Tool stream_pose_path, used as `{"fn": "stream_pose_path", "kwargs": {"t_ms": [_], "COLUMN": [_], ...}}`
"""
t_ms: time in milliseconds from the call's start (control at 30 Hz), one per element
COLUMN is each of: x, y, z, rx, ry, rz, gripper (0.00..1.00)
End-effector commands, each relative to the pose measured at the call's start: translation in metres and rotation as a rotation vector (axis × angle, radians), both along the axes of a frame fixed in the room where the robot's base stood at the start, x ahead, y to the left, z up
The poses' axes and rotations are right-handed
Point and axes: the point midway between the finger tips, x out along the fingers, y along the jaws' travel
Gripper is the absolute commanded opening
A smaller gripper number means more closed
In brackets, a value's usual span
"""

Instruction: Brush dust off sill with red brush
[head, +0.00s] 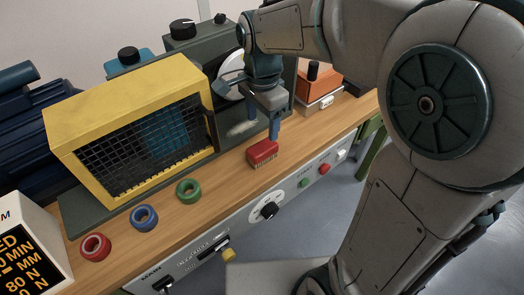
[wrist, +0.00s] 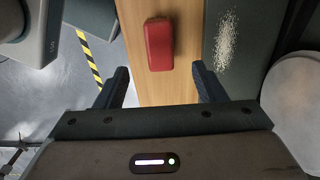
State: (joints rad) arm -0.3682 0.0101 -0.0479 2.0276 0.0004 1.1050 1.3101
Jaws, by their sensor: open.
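The red brush (head: 263,151) lies on the wooden bench top near its front edge, with pale bristles showing along its lower side. In the wrist view the brush (wrist: 158,45) appears beyond my fingertips, roughly centred between them. My gripper (wrist: 160,80) is open and empty, and it does not touch the brush there. A pale dust patch (wrist: 227,40) lies on the dark sill (wrist: 210,22), right of the brush. The dust (head: 240,128) also shows in the head view, beside my gripper.
A yellow guard with mesh (head: 130,120) stands left of my gripper. Green (head: 189,190), blue (head: 144,217) and red (head: 95,246) rings lie along the bench. An orange box (head: 318,85) stands behind right. A control panel (head: 265,212) runs along the bench front.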

Motion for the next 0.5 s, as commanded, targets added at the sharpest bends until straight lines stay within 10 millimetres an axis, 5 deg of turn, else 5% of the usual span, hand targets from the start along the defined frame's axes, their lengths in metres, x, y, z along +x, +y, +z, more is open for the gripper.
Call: {"fn": "stream_pose_path", "kwargs": {"t_ms": [133, 500], "x": [-0.001, -0.001], "y": [0.0, -0.001], "z": [-0.03, -0.065], "rx": [-0.001, -0.001], "ry": [0.003, 0.003], "rz": [0.001, 0.003], "gripper": [0.64, 0.64]}}
